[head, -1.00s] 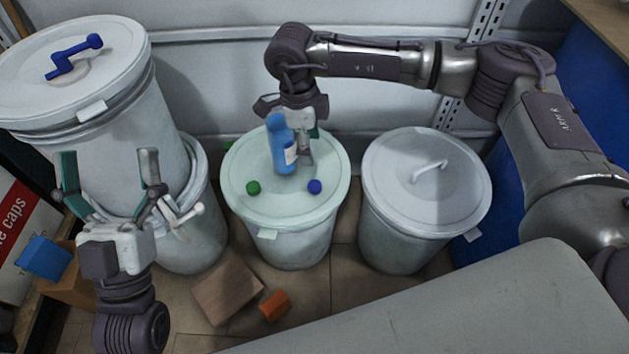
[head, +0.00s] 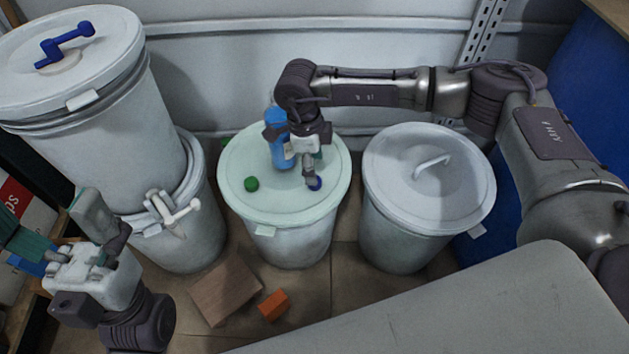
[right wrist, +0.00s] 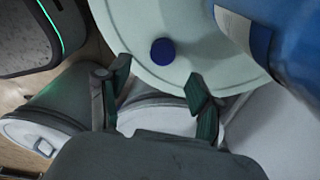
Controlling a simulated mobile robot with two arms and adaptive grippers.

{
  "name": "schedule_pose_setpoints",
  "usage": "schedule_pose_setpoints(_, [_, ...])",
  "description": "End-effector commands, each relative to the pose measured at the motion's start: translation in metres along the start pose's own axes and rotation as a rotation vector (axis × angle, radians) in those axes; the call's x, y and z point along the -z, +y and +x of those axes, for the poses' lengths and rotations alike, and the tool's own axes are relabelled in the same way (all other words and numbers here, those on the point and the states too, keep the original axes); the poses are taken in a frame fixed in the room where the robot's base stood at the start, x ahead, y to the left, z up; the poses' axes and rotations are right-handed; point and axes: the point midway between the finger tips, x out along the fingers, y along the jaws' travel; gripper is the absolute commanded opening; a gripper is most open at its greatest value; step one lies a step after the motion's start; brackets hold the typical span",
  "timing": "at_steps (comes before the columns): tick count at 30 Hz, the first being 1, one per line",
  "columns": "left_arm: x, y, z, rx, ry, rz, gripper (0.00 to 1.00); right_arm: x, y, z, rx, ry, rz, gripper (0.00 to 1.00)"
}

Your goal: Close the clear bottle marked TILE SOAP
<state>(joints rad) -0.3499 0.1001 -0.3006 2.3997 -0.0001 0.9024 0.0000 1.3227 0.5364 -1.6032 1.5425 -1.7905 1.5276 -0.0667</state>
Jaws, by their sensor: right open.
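A clear bottle with blue contents (head: 276,142) stands upright on the pale green lid of the middle drum. Its neck is hard to make out and no lettering is legible. A blue cap (head: 315,184) and a green cap (head: 251,184) lie on the same lid. My right gripper (head: 310,182) is open just over the blue cap, to the right of the bottle. The right wrist view shows the blue cap (right wrist: 162,51) beyond the parted fingertips, with the bottle (right wrist: 297,45) and its pale label at upper right. My left gripper (head: 58,228) is open and empty at the lower left.
A lidded drum (head: 428,190) stands at the right. Stacked drums with a blue crank handle (head: 64,44) on top stand at the left. A wooden block (head: 225,289) and an orange block (head: 273,305) lie on the floor in front.

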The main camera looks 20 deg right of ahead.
Motion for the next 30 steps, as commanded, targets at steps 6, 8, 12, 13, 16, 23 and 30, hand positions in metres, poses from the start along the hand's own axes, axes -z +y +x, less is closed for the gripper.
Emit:
schedule_pose_setpoints(6, [-0.001, 0.0, -0.005, 0.0, -0.001, 0.0, 0.92, -0.001, 0.0, 0.008, -0.001, 0.001, 0.0, 0.65])
schedule_pose_setpoints(8, [-0.002, 0.0, -0.01, 0.0, -0.002, 0.0, 0.92, -0.003, 0.0, 0.016, -0.001, 0.002, -0.001, 0.65])
schedule_pose_setpoints(12, [-0.005, 0.0, -0.023, 0.0, -0.002, 0.0, 0.92, -0.008, -0.001, 0.039, -0.002, 0.002, -0.001, 0.65])
schedule_pose_setpoints(13, [-0.005, 0.0, -0.024, 0.0, -0.002, 0.0, 0.92, -0.007, -0.001, 0.043, -0.003, 0.003, 0.0, 0.65])
schedule_pose_setpoints(16, [-0.006, 0.0, -0.027, 0.0, -0.004, 0.0, 0.92, -0.007, -0.001, 0.052, -0.002, 0.0, 0.0, 0.65])
schedule_pose_setpoints(23, [-0.006, 0.0, -0.025, 0.0, -0.004, 0.0, 0.92, -0.007, -0.002, 0.052, -0.001, 0.0, 0.0, 0.65])
schedule_pose_setpoints(30, [-0.006, 0.0, -0.025, 0.0, -0.004, 0.0, 0.92, -0.007, -0.002, 0.052, -0.001, 0.0, 0.0, 0.45])
